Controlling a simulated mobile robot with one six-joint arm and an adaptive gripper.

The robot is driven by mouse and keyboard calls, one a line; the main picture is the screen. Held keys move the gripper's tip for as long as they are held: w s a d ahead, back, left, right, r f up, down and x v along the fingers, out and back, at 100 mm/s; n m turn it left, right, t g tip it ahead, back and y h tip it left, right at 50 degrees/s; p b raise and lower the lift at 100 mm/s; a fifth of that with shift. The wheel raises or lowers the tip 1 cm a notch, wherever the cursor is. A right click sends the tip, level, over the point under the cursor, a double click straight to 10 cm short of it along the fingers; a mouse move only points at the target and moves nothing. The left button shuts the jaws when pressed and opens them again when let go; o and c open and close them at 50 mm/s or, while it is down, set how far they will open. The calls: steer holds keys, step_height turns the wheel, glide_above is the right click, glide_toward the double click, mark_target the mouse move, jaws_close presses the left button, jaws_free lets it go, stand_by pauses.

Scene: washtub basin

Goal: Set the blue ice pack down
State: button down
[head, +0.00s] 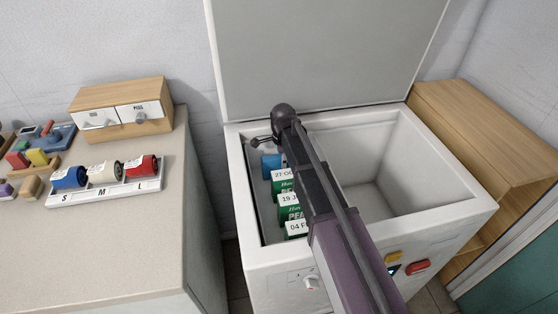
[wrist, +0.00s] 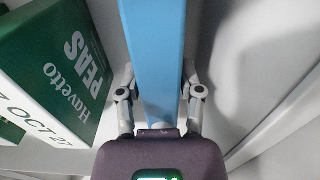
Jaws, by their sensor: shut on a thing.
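My gripper (wrist: 160,85) is shut on the blue ice pack (wrist: 155,40) in the wrist view, with one grey finger on each side of it. The pack is a flat light-blue slab running away from the gripper. A patch of blue (head: 268,166), apparently the pack, shows at the back left inside the open white chest freezer (head: 262,258) in the head view. My arm hides most of the gripper there. I cannot tell whether the pack's far end touches the freezer's bottom or wall.
Green-and-white pea boxes (head: 290,211) stand in a row in the freezer's left side, and one pea box (wrist: 60,70) is close left of the pack. The freezer's right part (head: 372,200) is empty. The raised lid (head: 330,60) stands behind. A counter (head: 120,240) is at left.

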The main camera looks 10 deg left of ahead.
steer(key=shift+f, duration=0.2)
steer(key=shift+c, duration=1.3)
jaws_free()
steer(key=shift+r, duration=0.1)
steer(key=shift+r, duration=0.1)
step_height(320, 180, up, 12)
steer(key=p, duration=1.2)
